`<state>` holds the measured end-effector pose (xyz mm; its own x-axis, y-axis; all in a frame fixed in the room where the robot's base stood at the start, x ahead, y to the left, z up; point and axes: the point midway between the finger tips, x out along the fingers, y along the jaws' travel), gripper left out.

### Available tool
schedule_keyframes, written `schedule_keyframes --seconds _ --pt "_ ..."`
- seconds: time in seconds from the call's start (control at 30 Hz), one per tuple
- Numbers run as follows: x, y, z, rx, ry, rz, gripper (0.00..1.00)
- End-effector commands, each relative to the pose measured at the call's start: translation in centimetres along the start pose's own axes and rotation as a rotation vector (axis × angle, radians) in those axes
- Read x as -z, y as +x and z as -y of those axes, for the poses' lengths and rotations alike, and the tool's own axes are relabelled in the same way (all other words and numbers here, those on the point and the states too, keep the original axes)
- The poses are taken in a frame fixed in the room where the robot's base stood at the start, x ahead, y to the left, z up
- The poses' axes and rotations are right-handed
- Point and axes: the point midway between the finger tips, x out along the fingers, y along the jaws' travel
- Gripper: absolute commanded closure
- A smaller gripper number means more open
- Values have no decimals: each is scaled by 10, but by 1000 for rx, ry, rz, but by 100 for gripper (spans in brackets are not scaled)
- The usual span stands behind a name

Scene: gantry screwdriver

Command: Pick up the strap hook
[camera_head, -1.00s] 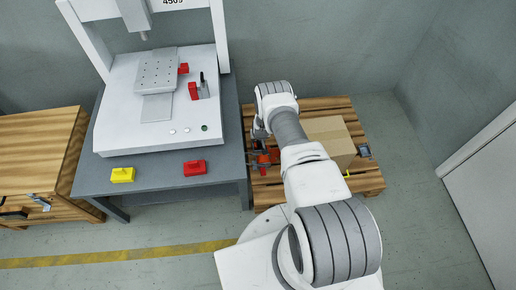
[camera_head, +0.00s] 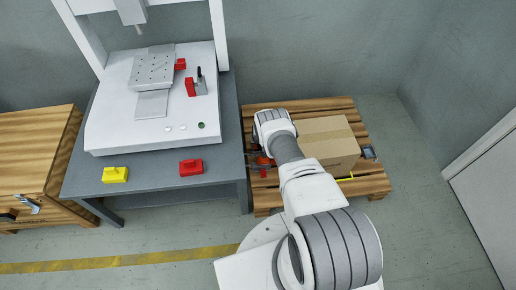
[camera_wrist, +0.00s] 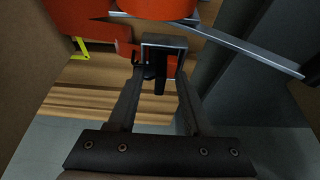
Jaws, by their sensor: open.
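In the wrist view, an orange strap piece (camera_wrist: 105,25) with metal parts fills the top of the picture. A dark metal bracket (camera_wrist: 164,41), which looks like the strap hook, hangs just beyond the fingertips of my gripper (camera_wrist: 157,80). The gripper is open, with its fingers on either side of a gap in line with the bracket. I cannot tell whether they touch it. In the head view, only a bit of the orange-red strap piece (camera_head: 263,164) shows at the pallet's left side; my arm hides the rest and most of the gripper.
The wooden pallet (camera_head: 268,199) carries a cardboard box (camera_head: 330,143) right of my arm. A small grey device (camera_head: 368,152) and a yellow-green piece (camera_head: 345,178) are by the box. The grey workbench (camera_head: 225,171) stands close on the left. Floor is clear to the right.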

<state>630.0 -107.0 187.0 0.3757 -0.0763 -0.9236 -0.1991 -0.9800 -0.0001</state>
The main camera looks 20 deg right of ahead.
Motion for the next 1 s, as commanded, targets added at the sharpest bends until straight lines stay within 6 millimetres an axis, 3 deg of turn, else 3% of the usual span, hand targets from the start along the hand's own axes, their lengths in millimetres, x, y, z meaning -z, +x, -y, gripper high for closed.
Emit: schedule_keyframes --seconds 0.17,0.43,0.87,1.0 --pt "0 -1 0 0 0 0 54" --pt "0 -1 0 0 0 1 100" --pt "0 -1 0 0 0 0 100" --pt "5 -12 0 0 0 0 100"
